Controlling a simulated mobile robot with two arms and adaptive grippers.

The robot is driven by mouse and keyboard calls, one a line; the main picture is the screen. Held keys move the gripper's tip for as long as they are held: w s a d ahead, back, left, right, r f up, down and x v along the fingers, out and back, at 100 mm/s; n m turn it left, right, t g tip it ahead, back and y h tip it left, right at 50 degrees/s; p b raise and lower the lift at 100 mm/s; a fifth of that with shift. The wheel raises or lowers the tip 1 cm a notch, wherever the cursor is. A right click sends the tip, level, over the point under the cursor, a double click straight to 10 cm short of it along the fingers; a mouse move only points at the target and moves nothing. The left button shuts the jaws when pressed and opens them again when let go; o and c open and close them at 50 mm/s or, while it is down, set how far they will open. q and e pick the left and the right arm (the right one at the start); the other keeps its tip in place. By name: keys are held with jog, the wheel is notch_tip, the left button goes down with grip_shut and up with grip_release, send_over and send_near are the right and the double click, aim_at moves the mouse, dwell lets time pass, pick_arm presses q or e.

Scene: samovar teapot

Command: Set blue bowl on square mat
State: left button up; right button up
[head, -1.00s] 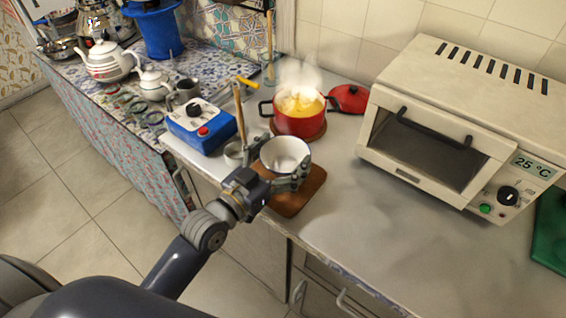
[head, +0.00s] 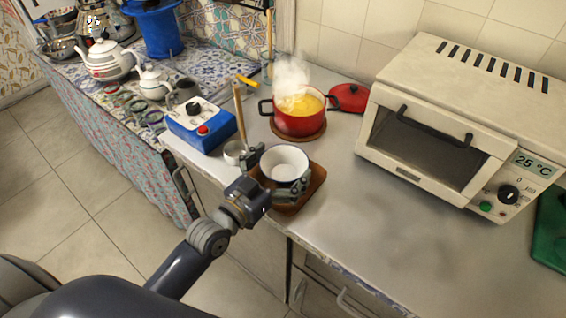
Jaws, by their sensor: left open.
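The bowl (head: 284,161), white inside with a dark blue rim, is upright over the brown square mat (head: 316,184) near the counter's front edge. It appears to rest on the mat, though the contact is hidden by my gripper and the bowl itself. My left gripper (head: 273,176) is open, with one finger at the bowl's left side and the other in front of its lower right side. I cannot tell whether either finger touches it. My right gripper is not in view.
A steaming red pot (head: 299,122) stands on a round mat behind the bowl, with a red lid (head: 348,97) beside it. A toaster oven (head: 460,120) is at right. The front right counter is clear.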

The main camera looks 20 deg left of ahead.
pick_arm(q)
jog(key=shift+s, duration=0.1)
jog(key=b+v, duration=0.1)
jog(key=v, duration=1)
jog(key=shift+s+a, duration=0.15)
jog(key=shift+s, duration=0.25)
jog(key=shift+r, duration=0.1)
